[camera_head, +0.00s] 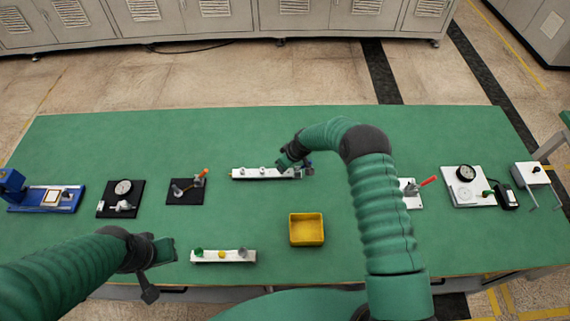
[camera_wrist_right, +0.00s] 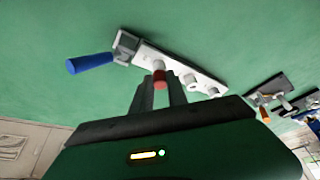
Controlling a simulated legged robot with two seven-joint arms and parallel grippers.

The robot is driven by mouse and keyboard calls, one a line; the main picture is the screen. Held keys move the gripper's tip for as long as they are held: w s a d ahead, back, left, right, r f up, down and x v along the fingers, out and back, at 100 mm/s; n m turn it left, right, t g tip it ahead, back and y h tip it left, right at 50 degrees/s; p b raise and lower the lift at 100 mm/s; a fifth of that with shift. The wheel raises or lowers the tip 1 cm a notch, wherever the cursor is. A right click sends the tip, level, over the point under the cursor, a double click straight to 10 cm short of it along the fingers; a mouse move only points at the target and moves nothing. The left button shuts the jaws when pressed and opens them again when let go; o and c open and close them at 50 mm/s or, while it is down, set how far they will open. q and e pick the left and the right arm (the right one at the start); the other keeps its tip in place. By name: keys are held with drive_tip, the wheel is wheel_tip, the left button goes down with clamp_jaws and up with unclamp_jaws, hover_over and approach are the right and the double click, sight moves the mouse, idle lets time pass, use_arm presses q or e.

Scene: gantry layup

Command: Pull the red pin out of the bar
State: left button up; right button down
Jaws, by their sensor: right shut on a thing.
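The white bar (camera_head: 262,174) with pale round knobs lies near the middle of the green table; it also shows in the right wrist view (camera_wrist_right: 150,57). The red pin (camera_wrist_right: 160,78) shows between the fingertips of my right gripper (camera_wrist_right: 159,86), over the near edge of the bar. My right gripper (camera_head: 286,161) is shut on the pin at the bar's right part in the head view. The pin's lower end is hidden, so I cannot tell how deep it sits. My left gripper (camera_head: 158,268) hangs empty at the front left, its jaw opening unclear.
A yellow bin (camera_head: 306,230) and a second white bar with coloured knobs (camera_head: 222,257) lie nearer. Fixtures with dial gauges (camera_head: 122,188) and red-handled clamps (camera_head: 186,190) line both sides. The table's far strip is clear.

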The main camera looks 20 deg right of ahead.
drive_tip(key=c, duration=2)
unclamp_jaws()
drive_tip(key=shift+w+a+r, duration=0.1)
drive_tip(key=shift+w+a, duration=0.1)
drive_tip(key=shift+a, duration=0.25)
clamp_jaws()
drive_tip(key=shift+d+r, duration=0.1)
drive_tip(key=shift+d, duration=0.4)
drive_tip(key=shift+w+a+r, duration=0.15)
drive_tip(key=shift+a+r, duration=0.05)
drive_tip(key=shift+r, duration=0.1)
drive_tip(key=shift+a+r+p, duration=0.1)
drive_tip(key=shift+r+p, duration=0.2)
drive_tip(key=shift+r, duration=0.05)
use_arm(q)
drive_tip(key=shift+w+a+r, duration=0.1)
drive_tip(key=shift+a+r, duration=0.25)
drive_tip(key=shift+a, duration=0.05)
use_arm(e)
drive_tip(key=shift+r, duration=0.25)
drive_tip(key=shift+r, duration=0.1)
use_arm(q)
drive_tip(key=shift+r, duration=0.1)
drive_tip(key=shift+a+r+p, duration=0.1)
drive_tip(key=shift+r+p, duration=0.05)
drive_tip(key=shift+p, duration=0.25)
use_arm(e)
drive_tip(key=shift+r, duration=0.5)
